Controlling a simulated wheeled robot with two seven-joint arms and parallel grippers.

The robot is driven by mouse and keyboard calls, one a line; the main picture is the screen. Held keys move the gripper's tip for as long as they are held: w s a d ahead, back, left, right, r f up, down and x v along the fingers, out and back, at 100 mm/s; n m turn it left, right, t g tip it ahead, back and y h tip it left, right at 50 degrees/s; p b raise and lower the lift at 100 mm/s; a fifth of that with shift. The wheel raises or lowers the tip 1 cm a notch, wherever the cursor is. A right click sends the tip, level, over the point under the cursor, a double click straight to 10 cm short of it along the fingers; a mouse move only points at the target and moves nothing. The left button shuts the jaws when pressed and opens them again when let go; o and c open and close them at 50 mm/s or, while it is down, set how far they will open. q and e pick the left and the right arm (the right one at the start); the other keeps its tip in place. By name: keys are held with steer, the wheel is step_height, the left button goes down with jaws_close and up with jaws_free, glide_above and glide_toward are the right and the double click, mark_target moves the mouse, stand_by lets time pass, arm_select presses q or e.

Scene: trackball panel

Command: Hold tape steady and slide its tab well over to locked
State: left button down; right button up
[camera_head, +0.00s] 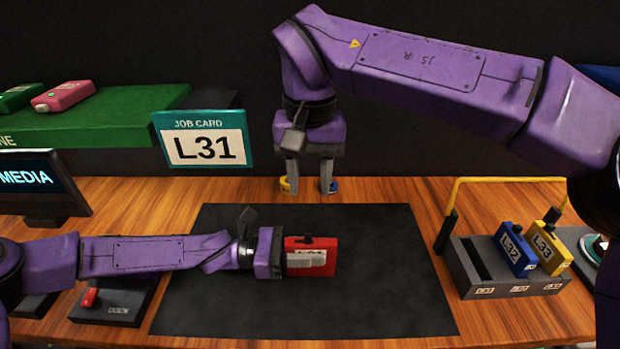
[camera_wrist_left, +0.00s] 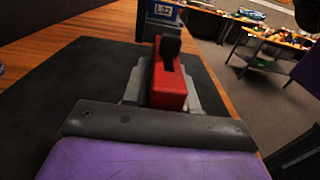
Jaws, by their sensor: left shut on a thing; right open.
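The tape is a red block (camera_head: 331,246) with a dark tab (camera_head: 309,240) on its top, held over the dark mat. My left gripper (camera_head: 310,258) comes in from the left and is shut on the tape, its grey fingers along the sides. In the left wrist view the red tape (camera_wrist_left: 170,90) sits between the fingers, with the black tab (camera_wrist_left: 170,46) on top. Which end of its slot is locked cannot be read. My right gripper (camera_head: 307,185) points down, open and empty, behind the tape, near the mat's back edge.
A rack (camera_head: 515,287) at the right holds a blue L32 tape (camera_head: 515,250) and a yellow L33 tape (camera_head: 552,249); its left slot is empty. A job card (camera_head: 205,147) reads L31. A dock (camera_head: 112,305) lies at front left. The mat (camera_head: 390,270) is otherwise clear.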

arm_select(q)
steer(key=shift+f, duration=0.15)
steer(key=c, duration=0.8)
jaws_free()
steer(key=a, duration=0.7)
steer(key=shift+a, duration=0.35)
steer(key=o, duration=0.3)
steer(key=shift+a, duration=0.1)
